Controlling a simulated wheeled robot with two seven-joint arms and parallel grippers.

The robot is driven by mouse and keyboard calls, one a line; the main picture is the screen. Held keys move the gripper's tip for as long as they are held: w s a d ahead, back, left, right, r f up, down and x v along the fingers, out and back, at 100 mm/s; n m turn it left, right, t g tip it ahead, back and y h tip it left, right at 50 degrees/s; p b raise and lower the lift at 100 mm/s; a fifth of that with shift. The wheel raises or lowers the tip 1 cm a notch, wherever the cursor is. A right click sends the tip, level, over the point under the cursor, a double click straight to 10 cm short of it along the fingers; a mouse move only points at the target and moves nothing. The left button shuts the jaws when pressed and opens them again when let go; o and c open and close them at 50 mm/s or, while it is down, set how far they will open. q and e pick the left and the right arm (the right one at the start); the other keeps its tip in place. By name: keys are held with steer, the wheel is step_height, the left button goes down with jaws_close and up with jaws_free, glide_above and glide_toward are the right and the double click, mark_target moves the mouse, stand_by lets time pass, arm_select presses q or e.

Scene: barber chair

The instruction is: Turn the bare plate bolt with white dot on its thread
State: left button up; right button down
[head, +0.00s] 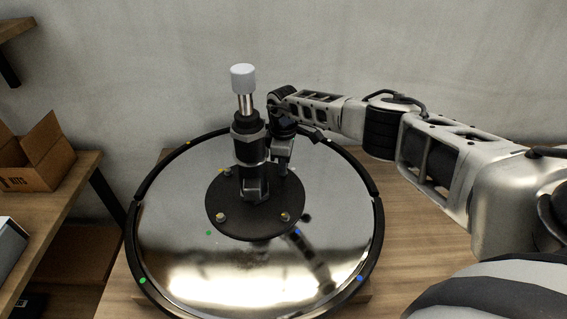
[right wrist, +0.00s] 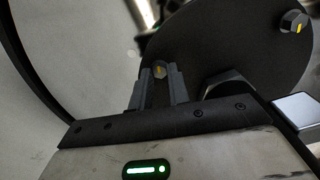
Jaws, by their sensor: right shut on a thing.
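A round black plate (head: 252,228) sits at the centre of the mirror-like disc, with bolts around its rim. My right gripper (head: 283,170) points down at the plate's back right edge. In the right wrist view its fingers (right wrist: 160,78) are shut on a bolt (right wrist: 160,68) with a yellow mark on its head. A faint pale dot (right wrist: 131,49) lies on the disc just beyond that bolt. In the head view the gripper and arm hide this bolt and the dot. Two front bolts, left (head: 221,216) and right (head: 285,216), stand free. My left gripper is not in view.
A column (head: 249,150) with a grey cap rises from the plate, close beside my right gripper. Green (head: 209,233) and blue (head: 297,232) dots mark the disc in front. A black ring (head: 137,230) edges the disc. Shelves with a cardboard box (head: 38,160) stand left.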

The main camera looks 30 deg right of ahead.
steer(key=m, duration=0.5)
steer(key=shift+w+d+r+m, duration=0.1)
steer(key=shift+d+r+m, duration=0.05)
steer(key=shift+m, duration=0.25)
stand_by(0.4)
steer(key=c, duration=1.3)
jaws_free()
steer(key=shift+c, duration=0.2)
step_height(320, 180, up, 16)
